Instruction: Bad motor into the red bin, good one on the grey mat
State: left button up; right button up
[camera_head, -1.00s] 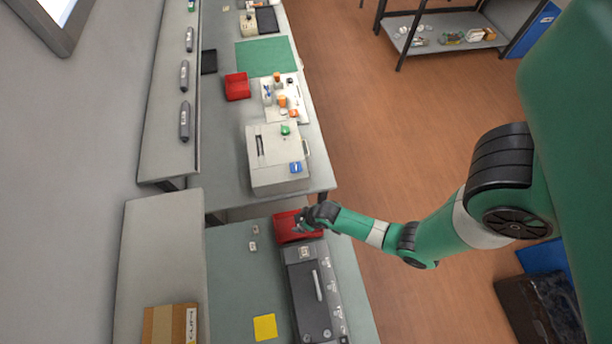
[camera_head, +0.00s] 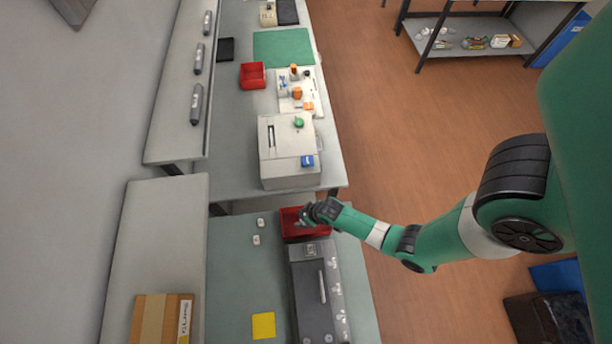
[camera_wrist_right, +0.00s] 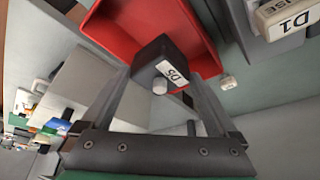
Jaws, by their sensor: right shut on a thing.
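My right gripper (camera_head: 306,214) is at the red bin (camera_head: 291,221), above or inside its opening. In the right wrist view, the gripper (camera_wrist_right: 160,84) is shut on a dark motor (camera_wrist_right: 155,52) with a white label reading D5 and a pale round end. The red bin (camera_wrist_right: 115,33) lies behind the motor there; I cannot tell whether they touch. Two small whitish pieces (camera_head: 258,230) lie on the grey-green tabletop left of the bin; I cannot tell what they are. No separate grey mat can be made out for sure. My left gripper is not in view.
A dark grey machine (camera_head: 314,290) stands just in front of the bin. A yellow square (camera_head: 263,326) lies left of it. A cardboard box (camera_head: 153,318) is at the lower left. A beige machine (camera_head: 287,160) and another red bin (camera_head: 253,75) are on the farther bench. A D1 label (camera_wrist_right: 292,20) shows upper right.

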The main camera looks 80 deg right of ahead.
jog(key=o, duration=1.2)
jog(key=shift+f, duration=0.1)
jog(key=shift+c, duration=0.2)
jog(key=p+v, duration=0.4)
jog(key=v, duration=0.3)
jog(key=shift+r+p, duration=0.35)
jog(key=shift+s+f, duration=0.1)
